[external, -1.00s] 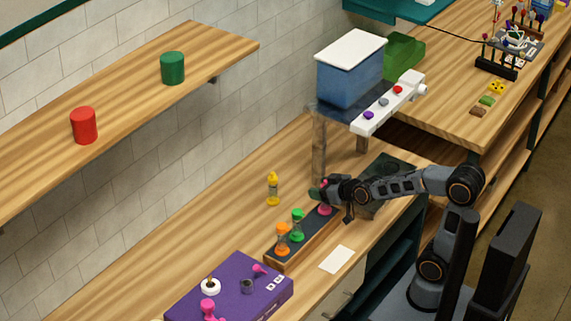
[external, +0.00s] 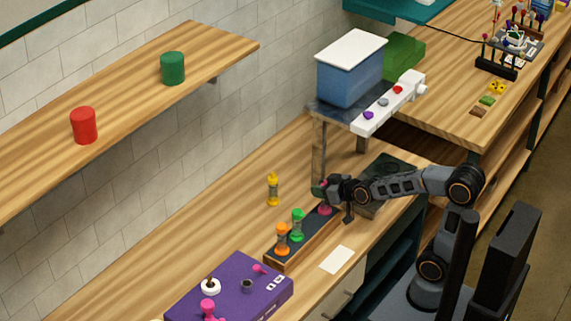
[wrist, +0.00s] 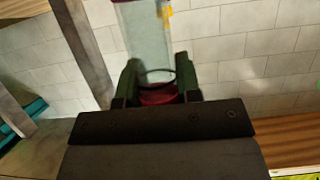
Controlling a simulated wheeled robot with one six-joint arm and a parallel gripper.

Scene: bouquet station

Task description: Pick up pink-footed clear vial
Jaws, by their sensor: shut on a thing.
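The clear vial (wrist: 146,38) with a pink foot (wrist: 158,96) stands between my fingers in the wrist view. My gripper (wrist: 157,76) is shut on it near the foot. In the external view my gripper (external: 321,192) is at the far end of a dark wood-edged tray (external: 272,260). A bit of the vial's pink foot (external: 326,211) shows just below it; the rest of the vial is mostly hidden there. I cannot tell whether the foot touches the tray.
Orange (external: 282,240) and green (external: 298,225) hourglass-like vials stand in the tray; a yellow one (external: 273,190) stands behind it. A purple box (external: 240,300) is in front. A raised stand (external: 317,150) with a blue bin (external: 350,78) is close beyond my gripper. A white card (external: 337,260) lies right.

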